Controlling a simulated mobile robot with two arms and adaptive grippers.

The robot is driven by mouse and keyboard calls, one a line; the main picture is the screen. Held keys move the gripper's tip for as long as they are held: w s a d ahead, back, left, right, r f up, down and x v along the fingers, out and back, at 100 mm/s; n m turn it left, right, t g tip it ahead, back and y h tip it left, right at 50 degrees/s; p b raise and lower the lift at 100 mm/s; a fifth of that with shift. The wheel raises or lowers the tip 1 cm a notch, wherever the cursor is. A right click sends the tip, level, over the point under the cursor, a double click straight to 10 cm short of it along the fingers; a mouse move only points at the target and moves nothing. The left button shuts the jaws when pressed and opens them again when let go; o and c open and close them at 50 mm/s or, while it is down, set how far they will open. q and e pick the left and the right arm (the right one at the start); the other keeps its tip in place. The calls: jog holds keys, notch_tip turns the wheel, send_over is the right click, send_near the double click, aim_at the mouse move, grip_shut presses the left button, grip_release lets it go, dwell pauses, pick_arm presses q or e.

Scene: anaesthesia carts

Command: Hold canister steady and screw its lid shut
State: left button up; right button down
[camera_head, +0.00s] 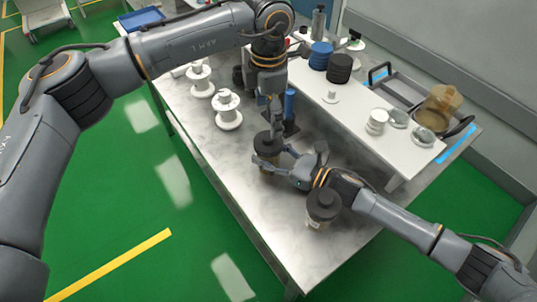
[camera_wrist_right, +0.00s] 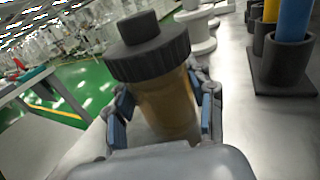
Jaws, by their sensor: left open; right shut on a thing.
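The canister has an amber body (camera_wrist_right: 168,105) and a wide dark ribbed lid (camera_wrist_right: 148,52) with a round knob on top, seen large in the right wrist view. The lid sits on the canister's top; I cannot tell how tight it is. In the head view the dark lid (camera_head: 267,143) is at the middle of the metal table. My right gripper (camera_head: 275,163) is shut around the canister's body below the lid, its blue pads (camera_wrist_right: 164,118) on both sides. My left gripper (camera_head: 270,118) points down just above the lid, open; its fingertips are partly hard to make out.
A second dark-lidded container (camera_head: 322,205) stands near the table's front edge, close to my right forearm. White spools (camera_head: 228,110) stand at left. A blue cylinder (camera_head: 289,103) in a dark holder is just behind. A raised white shelf (camera_head: 350,115) runs behind, with an amber jar (camera_head: 438,107) at right.

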aim_at(269, 136)
pick_arm(q)
jog(key=n, duration=0.8)
jog(key=shift+n, duration=0.4)
jog(key=n, duration=0.3)
jog(key=shift+n, duration=0.4)
jog(key=n, duration=0.4)
jog(key=shift+n, duration=0.3)
jog(key=shift+f, duration=4.05)
